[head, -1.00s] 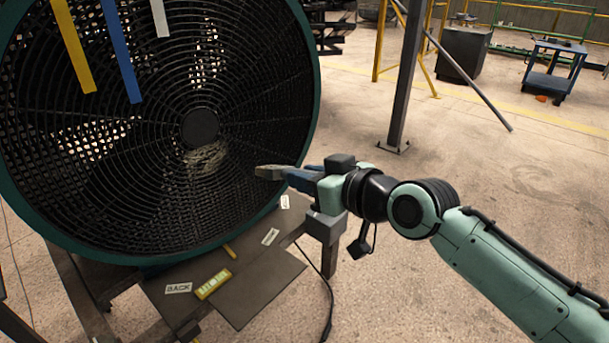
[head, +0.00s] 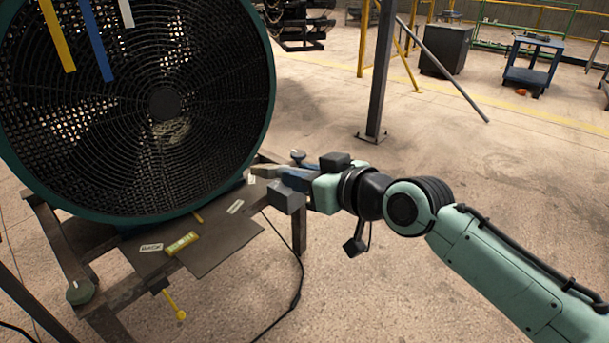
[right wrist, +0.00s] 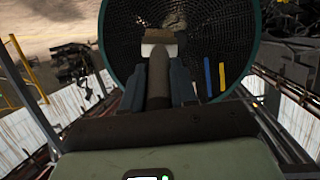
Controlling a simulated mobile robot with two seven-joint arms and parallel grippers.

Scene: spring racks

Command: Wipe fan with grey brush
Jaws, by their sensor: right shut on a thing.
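The large round fan (head: 163,104) with a dark grille and green rim stands at the left of the head view; it also fills the top of the right wrist view (right wrist: 205,30). A pale dusty patch (head: 172,131) shows on the grille just below the hub. My right gripper (head: 283,175) is shut on the brush (head: 264,172). Its handle lies between the fingers in the right wrist view, its light-banded head (right wrist: 159,45) pointing at the fan. The brush head appears just right of the fan's rim, apart from the grille. My left gripper is out of view.
Yellow, blue and white strips (head: 92,38) hang before the fan. The fan's stand (head: 215,240) carries a yellow block (head: 182,243) and a BACK label (head: 151,247). A dark post (head: 378,75) stands behind my arm.

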